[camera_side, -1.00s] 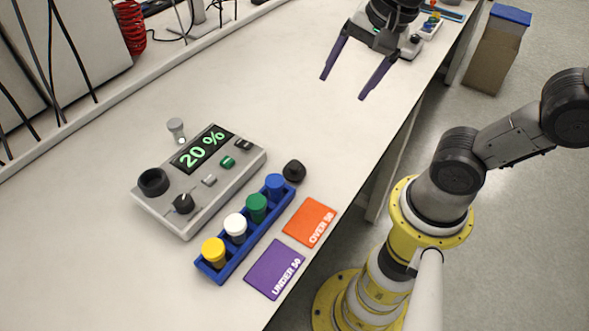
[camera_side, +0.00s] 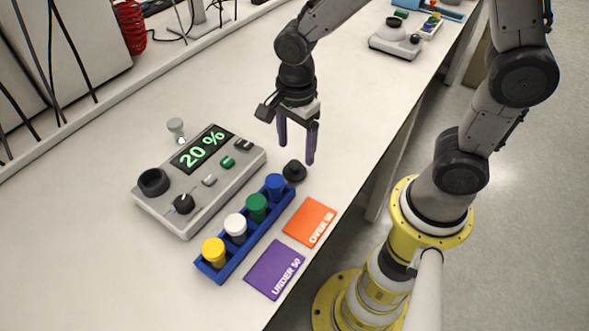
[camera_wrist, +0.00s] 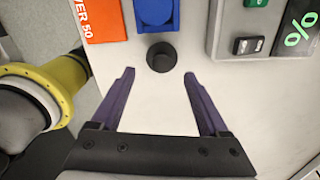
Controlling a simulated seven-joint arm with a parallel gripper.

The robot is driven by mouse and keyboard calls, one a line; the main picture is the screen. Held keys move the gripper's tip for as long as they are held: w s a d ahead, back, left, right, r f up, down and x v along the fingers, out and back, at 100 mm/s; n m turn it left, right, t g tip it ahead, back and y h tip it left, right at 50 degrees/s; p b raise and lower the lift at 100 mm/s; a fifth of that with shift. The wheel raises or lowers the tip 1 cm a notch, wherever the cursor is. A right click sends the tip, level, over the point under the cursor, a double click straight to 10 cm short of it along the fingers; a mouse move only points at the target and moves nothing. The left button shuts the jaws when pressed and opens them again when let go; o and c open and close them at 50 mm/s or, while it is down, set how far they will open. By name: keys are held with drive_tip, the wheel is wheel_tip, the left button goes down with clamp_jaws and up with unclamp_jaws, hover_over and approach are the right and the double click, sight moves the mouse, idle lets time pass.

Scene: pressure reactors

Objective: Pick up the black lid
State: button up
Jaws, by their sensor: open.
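The black lid (camera_side: 294,172) is a small dark round piece on the white table, just past the blue-capped end of the blue rack. In the wrist view the lid (camera_wrist: 161,56) lies ahead of the fingertips, roughly midway between them and slightly beyond. My gripper (camera_side: 296,152) has two purple fingers pointing down, and it is above and close to the lid in the side view. My gripper (camera_wrist: 158,72) is open and empty in the wrist view, with clear table between its fingers.
The blue rack (camera_side: 228,268) holds yellow, white, green and blue-capped vials. A grey device (camera_side: 160,206) reading 20 % stands left of it, with a small grey-capped vial (camera_side: 177,130) behind. Orange (camera_side: 310,222) and purple (camera_side: 274,269) cards lie near the table's front edge.

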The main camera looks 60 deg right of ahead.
sight(294, 164)
drive_tip(key=shift+w+a+f, duration=0.1)
drive_tip(key=shift+w+f, duration=0.05)
drive_tip(key=shift+f, duration=3.15)
drive_tip(key=c, duration=1)
